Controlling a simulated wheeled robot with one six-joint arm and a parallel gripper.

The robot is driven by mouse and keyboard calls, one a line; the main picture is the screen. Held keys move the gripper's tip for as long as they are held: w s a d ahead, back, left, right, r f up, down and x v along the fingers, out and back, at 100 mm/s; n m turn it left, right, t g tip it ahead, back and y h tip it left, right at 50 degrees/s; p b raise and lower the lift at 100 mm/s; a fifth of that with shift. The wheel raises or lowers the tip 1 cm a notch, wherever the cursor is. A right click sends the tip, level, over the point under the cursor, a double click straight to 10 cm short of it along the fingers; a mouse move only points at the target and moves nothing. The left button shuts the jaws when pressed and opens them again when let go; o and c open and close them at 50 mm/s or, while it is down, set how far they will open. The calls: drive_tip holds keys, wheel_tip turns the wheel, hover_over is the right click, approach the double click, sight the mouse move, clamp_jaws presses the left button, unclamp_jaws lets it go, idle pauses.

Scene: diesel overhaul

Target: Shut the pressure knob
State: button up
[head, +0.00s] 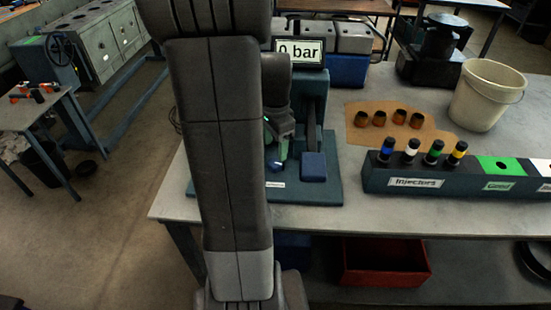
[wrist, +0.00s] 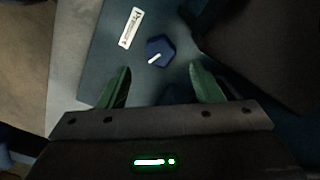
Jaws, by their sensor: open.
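The pressure knob (wrist: 160,48) is a small dark blue faceted knob with a white pointer line, beside a white label (wrist: 130,27) on the blue-grey base plate. The pointer slants from lower left to upper right in the wrist view. My gripper (wrist: 160,66) has its two green fingers apart, one on each side of the knob's near edge. I cannot tell whether they reach down to its height; no contact shows. In the head view my own arm hides most of the tester's left side and part of the gripper. The tester's display (head: 299,51) reads 0 bar.
A blue block (head: 313,167) stands on the plate right of the gripper. The injector rack (head: 412,180) with several coloured injectors is farther right. Several small brown parts lie on a tan mat (head: 436,134), with a white bucket (head: 486,95) behind. The bench front (head: 340,219) is clear.

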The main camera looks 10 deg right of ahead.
sight(275, 162)
wheel_tip(275, 162, down, 6)
drive_tip(key=shift+r, duration=0.1)
drive_tip(key=shift+c, duration=0.5)
drive_tip(key=c, duration=0.9)
drive_tip(key=shift+m, duration=0.4)
drive_tip(key=m, duration=0.6)
drive_tip(key=shift+b, duration=0.4)
drive_tip(key=m, duration=0.6)
drive_tip(key=shift+m, duration=0.4)
